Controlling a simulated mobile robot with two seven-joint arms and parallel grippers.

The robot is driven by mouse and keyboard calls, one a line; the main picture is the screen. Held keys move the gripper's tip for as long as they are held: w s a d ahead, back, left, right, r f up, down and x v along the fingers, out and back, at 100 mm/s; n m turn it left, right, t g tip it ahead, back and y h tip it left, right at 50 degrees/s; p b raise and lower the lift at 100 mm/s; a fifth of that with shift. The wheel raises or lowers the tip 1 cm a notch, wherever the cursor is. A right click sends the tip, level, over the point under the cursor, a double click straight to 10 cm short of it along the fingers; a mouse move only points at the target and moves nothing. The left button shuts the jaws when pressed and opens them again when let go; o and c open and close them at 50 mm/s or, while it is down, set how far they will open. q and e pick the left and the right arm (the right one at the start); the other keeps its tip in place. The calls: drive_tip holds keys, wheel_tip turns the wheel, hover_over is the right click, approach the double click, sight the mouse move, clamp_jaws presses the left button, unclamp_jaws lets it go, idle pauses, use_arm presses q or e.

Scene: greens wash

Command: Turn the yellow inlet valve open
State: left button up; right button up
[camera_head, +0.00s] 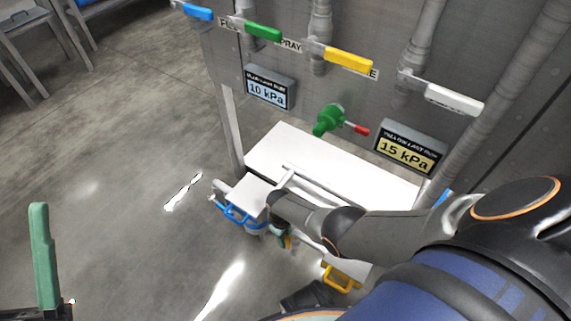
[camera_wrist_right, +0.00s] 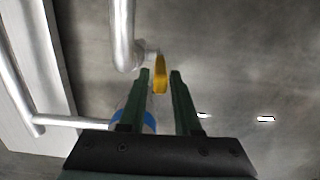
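In the right wrist view a narrow yellow handle (camera_wrist_right: 161,74), seen nearly edge-on, shows between the tips of my right gripper (camera_wrist_right: 160,76). The two green fingers stand apart, with a small gap on each side of it; contact cannot be told. In the head view my right gripper (camera_head: 284,238) is low in front of the white bench, mostly hidden by my arm, with a bit of yellow at its tips. A yellow lever (camera_head: 348,60) also sits high on the wall. Only one finger of my left gripper (camera_head: 43,255) shows at lower left.
Blue (camera_head: 198,12), green (camera_head: 263,32) and white (camera_head: 455,99) levers line the wall. Two gauges (camera_head: 268,94) (camera_head: 408,152) and a green tap (camera_head: 328,120) hang above the white bench (camera_head: 270,150).

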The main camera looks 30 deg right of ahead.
drive_tip(key=shift+o, duration=1)
use_arm(q)
drive_tip(key=shift+r, duration=0.1)
drive_tip(key=shift+r, duration=0.1)
use_arm(e)
drive_tip(key=shift+r, duration=0.15)
use_arm(q)
wheel_tip(320, 180, up, 9)
drive_tip(key=m+p, duration=0.1)
drive_tip(key=p, duration=0.8)
drive_tip(key=w+a+f+n+y+p, duration=0.1)
drive_tip(key=w+f+n+y, duration=0.4)
drive_tip(key=f+y, duration=0.1)
drive_tip(key=shift+a+f+y, duration=0.3)
drive_tip(key=shift+a+f, duration=0.1)
drive_tip(key=shift+f, duration=0.45)
use_arm(e)
wheel_tip(320, 180, up, 12)
drive_tip(key=w, duration=0.1)
drive_tip(key=shift+a, duration=0.15)
drive_tip(key=shift+r, duration=0.1)
use_arm(q)
drive_tip(key=shift+g, duration=0.3)
